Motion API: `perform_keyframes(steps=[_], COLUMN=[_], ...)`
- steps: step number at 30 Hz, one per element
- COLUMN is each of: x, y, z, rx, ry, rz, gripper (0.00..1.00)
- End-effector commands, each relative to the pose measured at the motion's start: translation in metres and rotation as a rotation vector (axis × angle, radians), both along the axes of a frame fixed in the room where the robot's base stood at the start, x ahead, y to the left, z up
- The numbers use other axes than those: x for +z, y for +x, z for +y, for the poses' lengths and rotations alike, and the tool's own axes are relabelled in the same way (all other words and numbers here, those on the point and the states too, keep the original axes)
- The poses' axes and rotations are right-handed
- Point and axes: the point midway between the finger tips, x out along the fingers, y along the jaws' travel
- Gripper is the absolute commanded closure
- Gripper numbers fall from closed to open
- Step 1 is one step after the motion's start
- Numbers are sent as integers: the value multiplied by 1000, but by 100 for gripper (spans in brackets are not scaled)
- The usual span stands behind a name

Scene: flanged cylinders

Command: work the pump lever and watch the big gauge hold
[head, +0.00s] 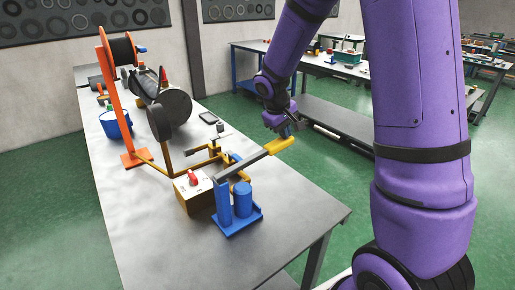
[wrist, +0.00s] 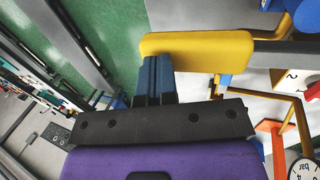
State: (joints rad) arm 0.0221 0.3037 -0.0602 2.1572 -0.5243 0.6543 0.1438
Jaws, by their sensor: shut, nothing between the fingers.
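The pump (head: 243,200) is blue and stands at the near end of the workbench. Its grey lever (head: 242,162) slopes up to the right and ends in a yellow handle (head: 280,145). My gripper (head: 296,127) is shut and empty, just above and beyond the handle. In the wrist view the closed fingertips (wrist: 158,62) overlap the edge of the yellow handle (wrist: 195,46); I cannot tell whether they touch it. A large dark round gauge body (head: 170,112) stands behind the pump, its face turned away. A numbered dial face (wrist: 303,169) shows partly in the wrist view's corner.
A white box with a red knob (head: 193,178) and yellow pipes sit beside the pump. An orange stand (head: 112,95), a blue bucket (head: 115,124) and a dark phone-like item (head: 208,118) are farther back. The bench's near left (head: 140,230) is clear.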

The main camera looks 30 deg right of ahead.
Motion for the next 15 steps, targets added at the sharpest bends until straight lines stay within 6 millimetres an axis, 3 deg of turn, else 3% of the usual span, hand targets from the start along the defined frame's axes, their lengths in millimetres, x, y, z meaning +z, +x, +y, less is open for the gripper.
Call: perform_keyframes(steps=[15], x=[-25], y=[1], z=[-6], rx=[0], ry=[0], rz=[1], gripper=[100])
